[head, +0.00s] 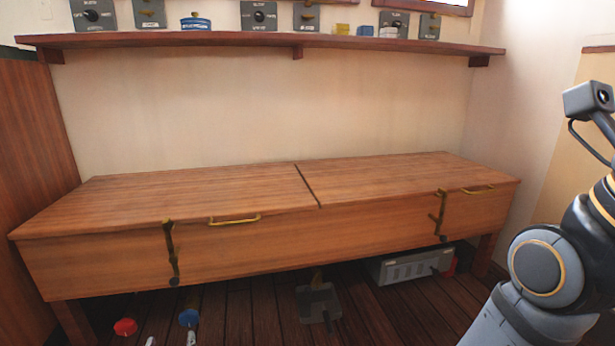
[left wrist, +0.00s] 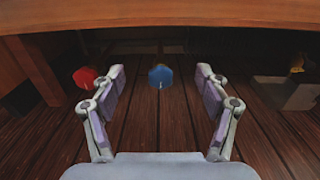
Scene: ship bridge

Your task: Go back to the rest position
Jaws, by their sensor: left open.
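My left gripper (head: 170,340) shows only as two pale fingertips at the bottom edge of the head view, low in front of the bench. In the left wrist view my left gripper (left wrist: 160,104) is open, its fingers wide apart with nothing between them. It points under the bench, toward a blue round object (left wrist: 161,77) on the floor ahead. My right arm (head: 545,265) stands folded up at the right of the head view; its gripper is out of the picture.
A wooden bench (head: 400,212) with brass handles spans the front. Beneath it are a red round object (head: 125,327), the blue object (head: 189,318), a grey item (head: 318,304) and a grey box (head: 408,266). A shelf (head: 390,44) with small devices runs above.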

